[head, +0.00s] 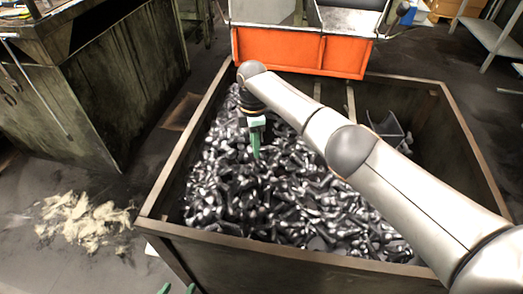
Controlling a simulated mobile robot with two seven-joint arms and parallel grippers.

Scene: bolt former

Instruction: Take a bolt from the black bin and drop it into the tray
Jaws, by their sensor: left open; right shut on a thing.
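The black bin (285,252) is a large open dark box filled with a heap of shiny metal bolts (215,180). My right arm reaches in over the bin from the right. Its green-fingered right gripper (256,152) points down at the heap and is shut on a bolt, which is too small and dark to make out against the pile. I cannot tell which thing in view is the tray.
An orange container (300,50) with grey open tops stands behind the bin. A worn dark machine cabinet (115,85) stands at the left. Pale debris (82,220) lies on the floor left of the bin. A grey shelf (495,38) is at the top right.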

